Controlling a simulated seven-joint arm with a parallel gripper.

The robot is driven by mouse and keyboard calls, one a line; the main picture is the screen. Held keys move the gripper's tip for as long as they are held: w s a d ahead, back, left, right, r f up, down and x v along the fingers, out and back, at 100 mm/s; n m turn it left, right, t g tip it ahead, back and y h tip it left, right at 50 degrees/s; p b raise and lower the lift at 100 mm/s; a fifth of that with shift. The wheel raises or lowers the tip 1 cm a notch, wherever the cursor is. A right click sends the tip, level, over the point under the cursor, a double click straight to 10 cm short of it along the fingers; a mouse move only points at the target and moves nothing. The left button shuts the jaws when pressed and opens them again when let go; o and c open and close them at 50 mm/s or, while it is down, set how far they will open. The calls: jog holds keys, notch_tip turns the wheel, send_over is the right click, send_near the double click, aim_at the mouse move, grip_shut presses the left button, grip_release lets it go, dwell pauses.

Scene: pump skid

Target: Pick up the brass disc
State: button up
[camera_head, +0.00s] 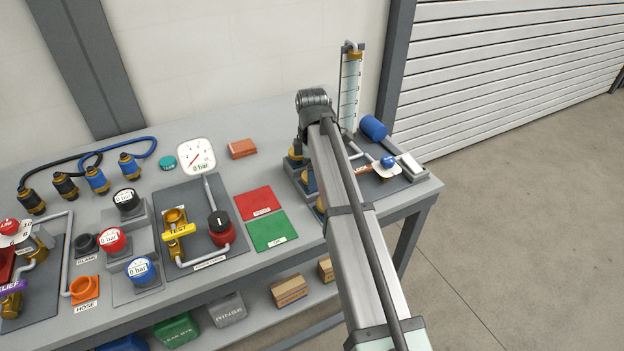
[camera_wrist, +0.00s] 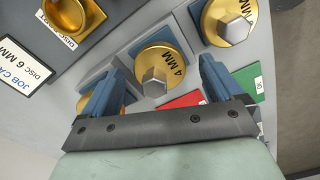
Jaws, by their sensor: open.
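In the wrist view a brass disc (camera_wrist: 178,78) marked "4 MM", with a hex-headed grey stud, sits on a grey block between the fingers of my gripper (camera_wrist: 162,68). The gripper is open and empty; I cannot tell its height above the disc. A second brass disc (camera_wrist: 228,42) with a similar stud is at the upper right; only "MM" of its marking reads clearly. A job card (camera_wrist: 25,78) at the left reads "DISC 6 MM". In the head view my arm covers the gripper and part of the disc row; a brass disc (camera_head: 310,182) shows beside it.
A brass cup-like part (camera_wrist: 72,14) is at the wrist view's upper left. Red (camera_head: 255,202) and green (camera_head: 268,231) mats lie left of the arm. A tall sight tube (camera_head: 350,90) stands behind it; a blue cylinder (camera_head: 373,128) is to the right.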

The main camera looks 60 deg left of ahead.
jog(key=shift+c, duration=0.3)
jog(key=c, duration=1.2)
